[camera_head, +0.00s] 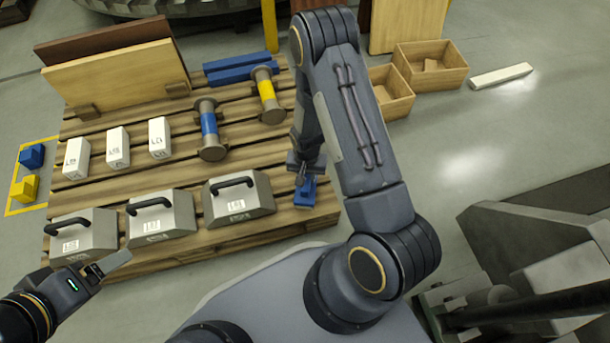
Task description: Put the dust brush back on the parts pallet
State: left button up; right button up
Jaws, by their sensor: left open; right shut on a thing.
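The parts pallet (300,226) is a wooden slatted platform on the floor at left and centre. My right gripper (302,178) points down over its right front part and is shut on a small blue thing, seemingly the dust brush (306,194). The brush is at the pallet's right edge, right of the nearest grey case. I cannot tell whether it touches the slats. The gripper hides its upper part. My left gripper (100,270) is open and empty at the lower left, in front of the pallet's front edge.
Several grey cases with black handles (238,200) line the pallet's front. White blocks (118,148), a blue-banded spool (209,130), a yellow-banded spool (268,95), blue bars (240,73) and upright boards (120,82) stand behind. Wooden boxes (430,66) stand on the floor at right.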

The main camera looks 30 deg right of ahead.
notch_tip(320, 180, down, 2)
jog(key=shift+s+b, duration=0.1)
jog(key=shift+b, duration=0.2)
jog(key=shift+d, duration=0.1)
pick_arm(q)
jog(key=shift+w+d+f, duration=0.1)
jog(key=shift+d+f, duration=0.2)
jog(key=shift+f, duration=0.3)
pick_arm(e)
jog(key=shift+r, duration=0.1)
pick_arm(q)
jog(key=shift+f, duration=0.1)
pick_arm(e)
jog(key=o, duration=1)
jog(key=shift+c, duration=0.2)
